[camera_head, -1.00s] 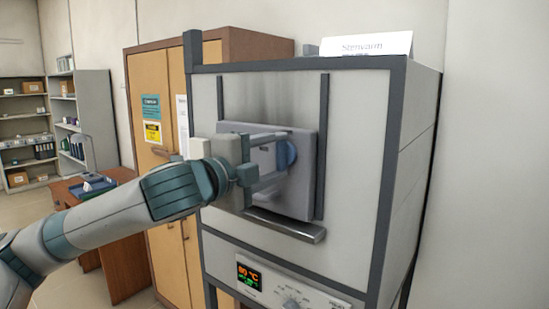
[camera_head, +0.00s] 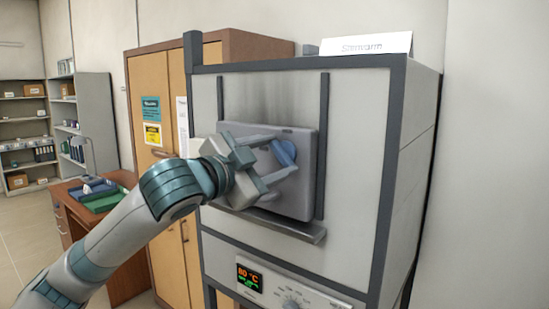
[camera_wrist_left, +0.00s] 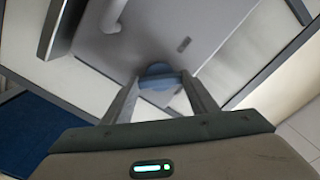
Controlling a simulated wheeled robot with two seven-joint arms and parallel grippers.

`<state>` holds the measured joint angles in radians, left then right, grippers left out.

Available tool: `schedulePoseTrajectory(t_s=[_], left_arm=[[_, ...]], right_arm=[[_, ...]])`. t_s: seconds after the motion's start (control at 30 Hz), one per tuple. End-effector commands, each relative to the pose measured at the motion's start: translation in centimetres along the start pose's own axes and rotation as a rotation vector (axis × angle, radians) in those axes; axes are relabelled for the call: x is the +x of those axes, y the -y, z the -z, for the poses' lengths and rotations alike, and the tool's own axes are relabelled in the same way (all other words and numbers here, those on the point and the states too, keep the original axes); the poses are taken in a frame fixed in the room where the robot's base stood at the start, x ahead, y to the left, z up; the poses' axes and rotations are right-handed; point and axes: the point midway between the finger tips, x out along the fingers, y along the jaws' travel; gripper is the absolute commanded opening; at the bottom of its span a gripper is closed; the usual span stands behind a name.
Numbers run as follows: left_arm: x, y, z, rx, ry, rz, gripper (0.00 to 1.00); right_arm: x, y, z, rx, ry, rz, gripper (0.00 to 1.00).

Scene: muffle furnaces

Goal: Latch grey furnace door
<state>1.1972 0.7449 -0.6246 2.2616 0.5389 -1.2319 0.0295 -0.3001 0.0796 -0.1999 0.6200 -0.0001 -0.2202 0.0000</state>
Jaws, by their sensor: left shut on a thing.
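The grey furnace (camera_head: 355,120) fills the right half of the head view. Its grey door (camera_head: 302,195) sits against the front between two dark vertical rails. A blue latch knob (camera_head: 285,152) is on the door's upper right part. My left gripper (camera_head: 284,156) comes in from the left and is shut on the knob, with one finger on each side. In the left wrist view the knob (camera_wrist_left: 158,75) lies between the two fingertips. The gripper is rolled at a slant. The gripper hides the door's left part. My right gripper is not in view.
A ledge (camera_head: 285,228) juts out below the door. Under it is a control panel with a lit display (camera_head: 249,277) reading 80 °C. A wooden cabinet (camera_head: 150,90) and a desk (camera_head: 125,255) stand to the left. Shelves are farther back.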

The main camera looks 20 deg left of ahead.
Motion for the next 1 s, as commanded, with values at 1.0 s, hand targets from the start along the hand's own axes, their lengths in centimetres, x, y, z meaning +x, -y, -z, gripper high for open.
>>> schedulePoseTrajectory(t_s=[1.0], left_arm=[[0.0, 0.0, 0.0, -0.785, 0.001, -0.001, 0.31]], right_arm=[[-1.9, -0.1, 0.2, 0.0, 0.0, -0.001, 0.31]])
